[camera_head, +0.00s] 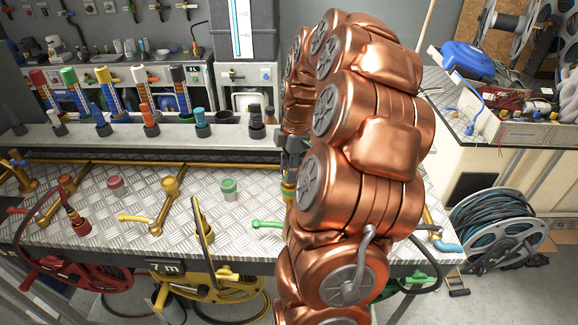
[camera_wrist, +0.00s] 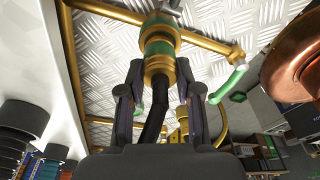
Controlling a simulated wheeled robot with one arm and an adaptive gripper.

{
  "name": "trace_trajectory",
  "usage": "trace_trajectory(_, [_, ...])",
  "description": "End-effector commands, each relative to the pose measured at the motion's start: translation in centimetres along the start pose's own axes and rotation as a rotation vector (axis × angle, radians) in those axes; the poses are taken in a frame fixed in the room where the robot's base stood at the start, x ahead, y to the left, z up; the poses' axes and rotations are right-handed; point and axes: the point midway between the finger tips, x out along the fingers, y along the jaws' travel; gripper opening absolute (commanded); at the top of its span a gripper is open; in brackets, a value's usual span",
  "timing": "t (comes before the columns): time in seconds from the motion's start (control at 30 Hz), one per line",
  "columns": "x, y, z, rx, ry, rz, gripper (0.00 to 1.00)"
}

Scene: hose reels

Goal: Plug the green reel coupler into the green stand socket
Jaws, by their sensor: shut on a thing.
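My gripper (camera_wrist: 160,78) is shut on the brass coupler with a green band (camera_wrist: 159,49), with a black hose (camera_wrist: 151,124) running from it between the fingers. The coupler's far end lies in line with brass pipework (camera_wrist: 110,12); I cannot tell whether it is seated in the green stand socket. The green lever (camera_wrist: 231,80) of that stand is right of the gripper, and it also shows in the head view (camera_head: 268,224). There my copper arm hides most of the socket, and the gripper (camera_head: 292,150) shows at its left edge.
A loose green cap (camera_head: 229,187) and red cap (camera_head: 116,186) lie on the metal bench. A yellow-levered valve (camera_head: 165,205) and a red coupler (camera_head: 76,218) stand to the left. A shelf of coloured tubes (camera_head: 150,105) runs behind. Red (camera_head: 80,280) and yellow (camera_head: 215,285) reels hang below.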

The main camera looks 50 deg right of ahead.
Motion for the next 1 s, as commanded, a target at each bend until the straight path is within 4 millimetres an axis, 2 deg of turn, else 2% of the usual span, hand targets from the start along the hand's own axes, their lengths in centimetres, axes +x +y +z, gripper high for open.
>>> trace_trajectory(0.27, [0.40, 0.03, 0.01, -0.001, 0.000, 0.001, 0.00])
trace_trajectory(0.3, [0.41, 0.02, 0.02, -0.001, 0.000, 0.001, 0.35])
trace_trajectory(0.53, [0.30, 0.01, 0.00, -0.001, 0.000, 0.001, 0.59])
trace_trajectory(1.0, [-0.38, 0.11, -0.03, -0.002, -0.001, 0.004, 0.59])
